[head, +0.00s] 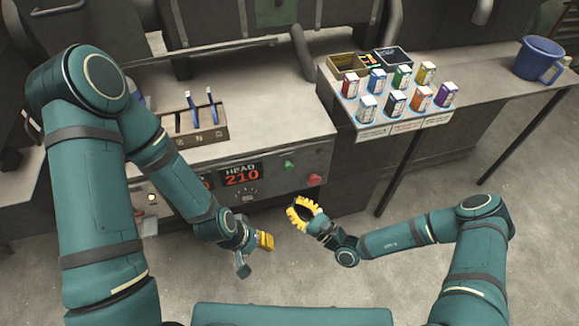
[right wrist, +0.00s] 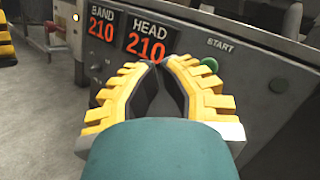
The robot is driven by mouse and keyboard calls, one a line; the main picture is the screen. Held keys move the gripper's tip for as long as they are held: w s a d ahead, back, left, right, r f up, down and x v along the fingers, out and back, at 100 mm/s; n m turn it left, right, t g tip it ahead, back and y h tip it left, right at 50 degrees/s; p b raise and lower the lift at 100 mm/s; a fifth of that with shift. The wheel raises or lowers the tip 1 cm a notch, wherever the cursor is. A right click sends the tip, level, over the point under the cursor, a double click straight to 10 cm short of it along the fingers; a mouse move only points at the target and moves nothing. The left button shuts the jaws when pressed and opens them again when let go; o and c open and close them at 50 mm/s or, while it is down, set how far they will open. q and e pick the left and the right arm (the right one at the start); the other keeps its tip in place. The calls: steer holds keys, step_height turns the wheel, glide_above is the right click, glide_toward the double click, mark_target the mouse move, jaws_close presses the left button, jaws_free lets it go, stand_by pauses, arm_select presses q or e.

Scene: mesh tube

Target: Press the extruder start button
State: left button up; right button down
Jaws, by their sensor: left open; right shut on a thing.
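The green start button (head: 288,164) sits on the grey front panel of the machine, right of the red HEAD 210 display. In the right wrist view the green button (right wrist: 209,64) shows under the START label, just beyond the upper right finger. My right gripper (head: 297,207) is shut, its yellow ribbed fingertips together, and I see nothing between them. It is in front of and below the button in the head view, apart from it. My left gripper (head: 253,250) is open and empty, lower left of the right one.
A red button (head: 313,180) is right of the green one. A wooden holder (head: 196,136) with blue-handled tools stands on the machine top. The floor below my right gripper is clear.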

mark_target(288, 165)
steer(key=shift+d+r, duration=0.1)
steer(key=shift+w, duration=0.15)
steer(key=w+a+b, duration=0.2)
steer(key=w+b, duration=0.1)
steer(key=w, duration=0.5)
steer(key=shift+w+a+b, duration=0.15)
steer(key=shift+a+b, duration=0.2)
steer(key=shift+a, duration=0.05)
steer(key=shift+w+a, duration=0.1)
steer(key=shift+w, duration=0.05)
stand_by(1.3)
steer(key=shift+w, duration=0.25)
